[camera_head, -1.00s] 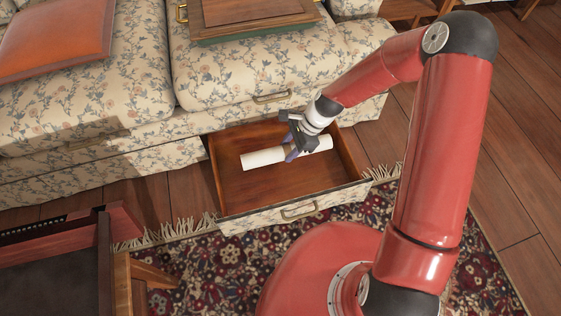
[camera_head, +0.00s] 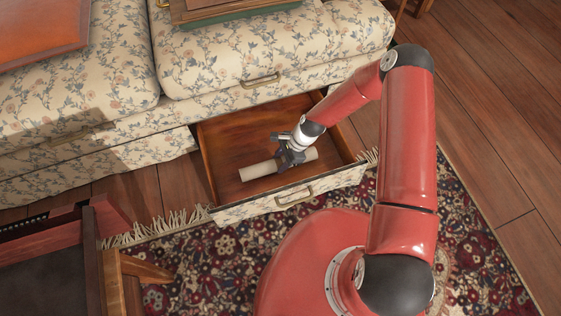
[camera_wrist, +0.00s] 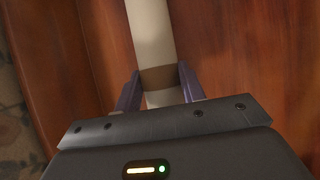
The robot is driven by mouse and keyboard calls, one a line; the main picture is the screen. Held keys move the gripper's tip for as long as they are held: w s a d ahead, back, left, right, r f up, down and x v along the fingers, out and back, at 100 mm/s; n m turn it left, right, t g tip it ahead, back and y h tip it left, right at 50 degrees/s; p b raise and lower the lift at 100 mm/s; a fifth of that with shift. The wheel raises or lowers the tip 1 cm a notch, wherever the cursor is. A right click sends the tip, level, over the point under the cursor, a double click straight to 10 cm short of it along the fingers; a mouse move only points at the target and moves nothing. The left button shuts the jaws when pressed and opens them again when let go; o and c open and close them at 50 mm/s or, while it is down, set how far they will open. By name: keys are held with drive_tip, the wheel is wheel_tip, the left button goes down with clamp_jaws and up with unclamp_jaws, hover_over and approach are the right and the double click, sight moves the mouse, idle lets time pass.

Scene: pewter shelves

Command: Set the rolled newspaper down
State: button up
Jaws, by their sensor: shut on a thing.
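The rolled newspaper (camera_head: 257,171) is a pale tube with a brown band. It is inside the open sofa drawer (camera_head: 225,150), lying across it at a slight slant in the head view. My gripper (camera_head: 290,158) is shut around its middle, at the band. In the wrist view the newspaper (camera_wrist: 151,32) runs up from between my two purple-grey fingers (camera_wrist: 158,90), with the drawer's brown wood behind it. I cannot tell whether the newspaper touches the drawer floor.
The drawer's floral front (camera_head: 330,185) and wooden side walls surround my gripper closely. The floral sofa (camera_head: 230,60) stands behind. A patterned rug (camera_head: 200,255) lies in front, and a dark wooden piece of furniture (camera_head: 50,260) is at lower left.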

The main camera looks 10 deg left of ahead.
drive_tip(key=shift+f, duration=0.3)
drive_tip(key=shift+f, duration=0.1)
drive_tip(key=o, duration=1.1)
drive_tip(key=p+v, duration=0.1)
drive_tip(key=v, duration=1.1)
drive_tip(key=shift+w+r+p, duration=0.1)
drive_tip(key=shift+r+p, duration=0.1)
drive_tip(key=shift+p, duration=0.15)
